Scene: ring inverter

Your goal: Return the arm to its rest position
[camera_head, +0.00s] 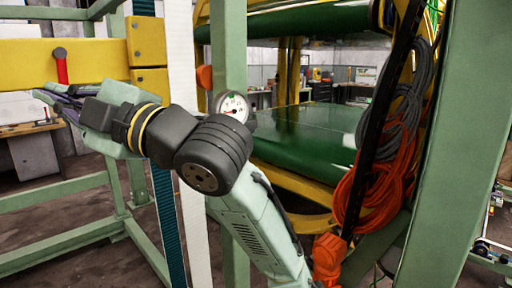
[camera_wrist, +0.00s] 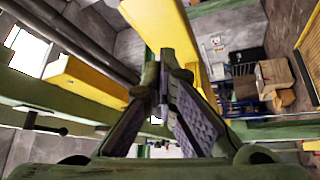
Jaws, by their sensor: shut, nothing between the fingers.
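My gripper (camera_head: 48,96) is at the left of the head view, at the end of my green and black arm, which reaches up and left from the lower middle. In the wrist view the two fingers of my gripper (camera_wrist: 168,66) come together at the tips with nothing between them. In the head view the fingers are small and partly hidden by my wrist. They appear just below a red lever (camera_head: 62,70) with a dark knob on a yellow beam (camera_head: 95,60). I cannot tell how far apart they are in depth.
A green frame post (camera_head: 229,50) with a round gauge (camera_head: 233,107) stands behind my arm. Green machine panels (camera_head: 310,135) lie beyond. Orange cable coils (camera_head: 375,190) and grey cables (camera_head: 408,105) hang at the right beside a thick green post (camera_head: 450,150). Lower frame rails (camera_head: 60,190) cross at left.

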